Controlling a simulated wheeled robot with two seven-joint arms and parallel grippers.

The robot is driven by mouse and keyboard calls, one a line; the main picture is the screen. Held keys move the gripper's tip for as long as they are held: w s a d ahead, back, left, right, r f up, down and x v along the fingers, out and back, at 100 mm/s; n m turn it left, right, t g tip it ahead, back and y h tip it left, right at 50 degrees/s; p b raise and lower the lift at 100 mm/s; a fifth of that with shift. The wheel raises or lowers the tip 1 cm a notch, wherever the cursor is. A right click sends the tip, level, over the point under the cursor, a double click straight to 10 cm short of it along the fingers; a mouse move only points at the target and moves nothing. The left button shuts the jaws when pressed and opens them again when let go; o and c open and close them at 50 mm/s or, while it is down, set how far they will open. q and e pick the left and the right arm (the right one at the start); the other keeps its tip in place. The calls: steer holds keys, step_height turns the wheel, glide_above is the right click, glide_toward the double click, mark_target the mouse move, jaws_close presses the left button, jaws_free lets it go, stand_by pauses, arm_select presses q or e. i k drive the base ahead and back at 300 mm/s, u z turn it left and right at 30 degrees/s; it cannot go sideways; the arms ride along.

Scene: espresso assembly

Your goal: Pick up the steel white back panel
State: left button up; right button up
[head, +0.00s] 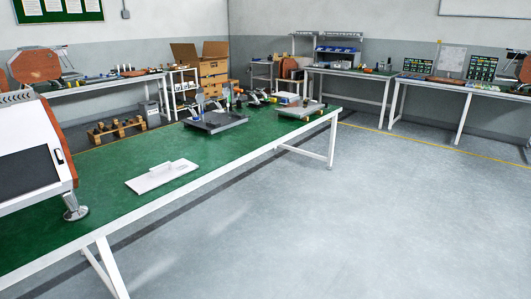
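A flat white panel (150,183) lies on the green tabletop (110,224), in the near left part of the head view. It has a raised narrow piece along its middle, and it looks like the white back panel. Bare green surface surrounds it. Neither of my grippers shows in this view.
A large white and brown machine body (30,150) with a metal foot (75,207) stands on the table at the left edge. Dark grey trays (212,122) and small parts sit farther along. Open grey floor (370,220) lies to the right.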

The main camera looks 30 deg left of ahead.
mark_target(160, 174)
steer(key=u, duration=0.55)
steer(key=i, duration=1.8)
steer(key=u, duration=1.15)
